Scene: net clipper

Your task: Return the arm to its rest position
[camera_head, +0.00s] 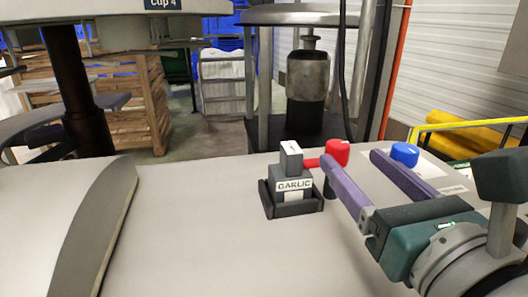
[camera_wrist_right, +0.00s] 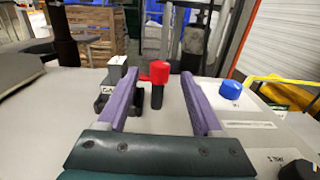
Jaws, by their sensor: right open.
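My right gripper (camera_head: 350,160) reaches in from the right with its two purple fingers spread apart and empty. It also shows in the right wrist view (camera_wrist_right: 160,78). A red-topped knob (camera_head: 338,152) on a dark stem stands beyond the fingertips. In the right wrist view the red knob (camera_wrist_right: 160,72) appears between the fingers, with a visible gap to each side. A grey block labelled GARLIC (camera_head: 293,184) sits in a dark holder (camera_head: 292,210) left of the fingers. My left gripper is not in view.
A blue knob (camera_head: 405,153) stands behind the right finger, near a white label (camera_head: 453,190). The pale worktop (camera_head: 200,230) is clear left of the holder. A large curved grey part (camera_head: 95,225) fills the lower left. A yellow rail (camera_head: 460,126) lies beyond the worktop.

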